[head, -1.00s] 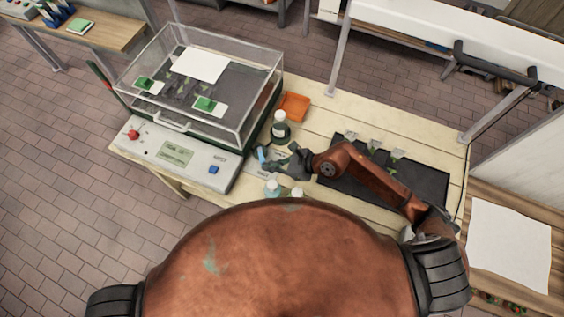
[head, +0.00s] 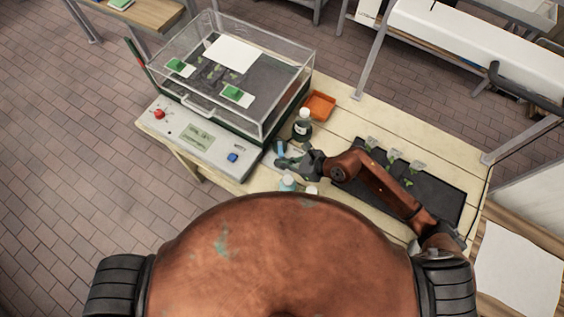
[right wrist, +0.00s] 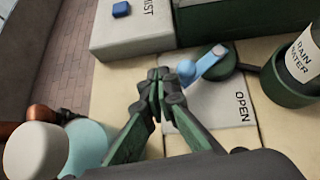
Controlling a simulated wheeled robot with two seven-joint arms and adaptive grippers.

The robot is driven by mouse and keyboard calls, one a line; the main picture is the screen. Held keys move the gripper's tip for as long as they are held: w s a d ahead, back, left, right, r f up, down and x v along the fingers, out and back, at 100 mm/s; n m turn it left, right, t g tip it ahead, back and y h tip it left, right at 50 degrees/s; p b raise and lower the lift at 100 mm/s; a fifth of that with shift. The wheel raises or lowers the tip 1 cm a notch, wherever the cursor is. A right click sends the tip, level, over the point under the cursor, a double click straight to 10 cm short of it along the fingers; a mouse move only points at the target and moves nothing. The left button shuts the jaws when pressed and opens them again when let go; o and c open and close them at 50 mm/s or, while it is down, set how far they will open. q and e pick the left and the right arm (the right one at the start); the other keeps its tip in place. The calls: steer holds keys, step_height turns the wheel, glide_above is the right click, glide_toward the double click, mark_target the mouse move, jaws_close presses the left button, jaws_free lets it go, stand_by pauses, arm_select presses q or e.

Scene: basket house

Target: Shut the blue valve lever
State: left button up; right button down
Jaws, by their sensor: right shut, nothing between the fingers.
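The blue valve lever (right wrist: 210,62) shows in the right wrist view as a light blue handle on a dark green round pivot. It slants down to the left, and its lower end is right by my right gripper's fingertips (right wrist: 166,78); I cannot tell whether they touch. A pale plate (right wrist: 220,108) marked OPEN lies beneath. In the head view the lever (head: 279,147) is a small blue piece just beyond my right gripper (head: 284,161). The right gripper is shut and empty. My left gripper is not in view.
A rain water bottle (head: 302,128) stands in a dark holder right of the lever. A clear-covered machine (head: 185,135) is to the left. Small bottles (head: 287,184) stand near me. An orange tray (head: 319,105) and a dark mat (head: 440,197) with small plants are further right.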

steer(key=shift+w, duration=0.2)
stand_by(0.6)
steer(key=shift+w+d, duration=0.1)
steer(key=shift+w, duration=0.25)
steer(key=shift+w+d+r+b, duration=0.1)
steer(key=shift+w+b, duration=0.15)
steer(key=shift+b, duration=0.1)
steer(key=shift+w+d, duration=0.1)
steer(key=s+d, duration=0.3)
steer(key=shift+s+d+f+b, duration=0.2)
steer(key=shift+d+f+b, duration=0.05)
steer(key=shift+f+b, duration=0.15)
steer(key=s+d+r, duration=0.5)
steer(key=r, duration=0.1)
